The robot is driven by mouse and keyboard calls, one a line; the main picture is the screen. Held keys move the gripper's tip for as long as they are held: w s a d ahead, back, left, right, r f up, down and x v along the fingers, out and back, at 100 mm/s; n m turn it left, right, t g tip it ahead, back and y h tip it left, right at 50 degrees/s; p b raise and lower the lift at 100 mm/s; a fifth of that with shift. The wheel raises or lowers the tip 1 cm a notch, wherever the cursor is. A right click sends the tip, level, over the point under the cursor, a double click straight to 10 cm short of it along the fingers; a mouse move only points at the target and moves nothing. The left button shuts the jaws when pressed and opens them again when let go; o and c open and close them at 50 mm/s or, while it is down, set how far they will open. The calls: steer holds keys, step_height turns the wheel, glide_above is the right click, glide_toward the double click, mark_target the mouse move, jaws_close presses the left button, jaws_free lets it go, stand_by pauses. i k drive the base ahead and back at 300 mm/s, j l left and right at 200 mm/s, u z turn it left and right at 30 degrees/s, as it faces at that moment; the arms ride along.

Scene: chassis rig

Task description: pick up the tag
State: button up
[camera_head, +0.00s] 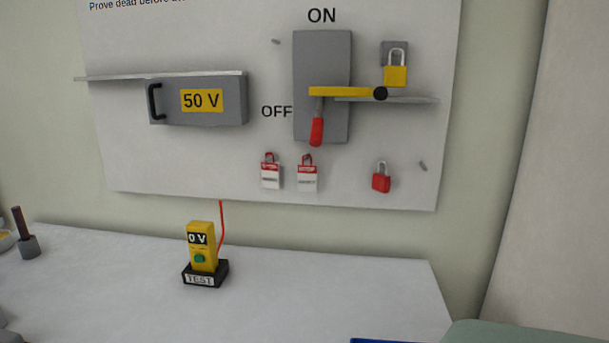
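Two tags hang side by side on the white wall panel, below the switch. The left tag (270,176) and the right tag (307,178) are white with a red top band and a red loop above. Their print is too small to read. My gripper is not in view.
The grey switch box (322,60) has a red handle (317,130) pointing down and a yellow bar. A yellow padlock (396,74) and a red padlock (381,178) hang to the right. A yellow tester (202,248) stands in a black base on the white table (330,285).

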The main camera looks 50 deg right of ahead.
mark_target(306, 174)
steer(key=k+l+z, duration=0.1)
steer(key=k+z, duration=0.15)
steer(key=z, duration=0.2)
steer(key=k+l+z, duration=0.25)
steer(key=z, duration=0.25)
steer(key=l+z, duration=0.4)
steer(key=i+l, duration=0.2)
steer(key=i, duration=0.05)
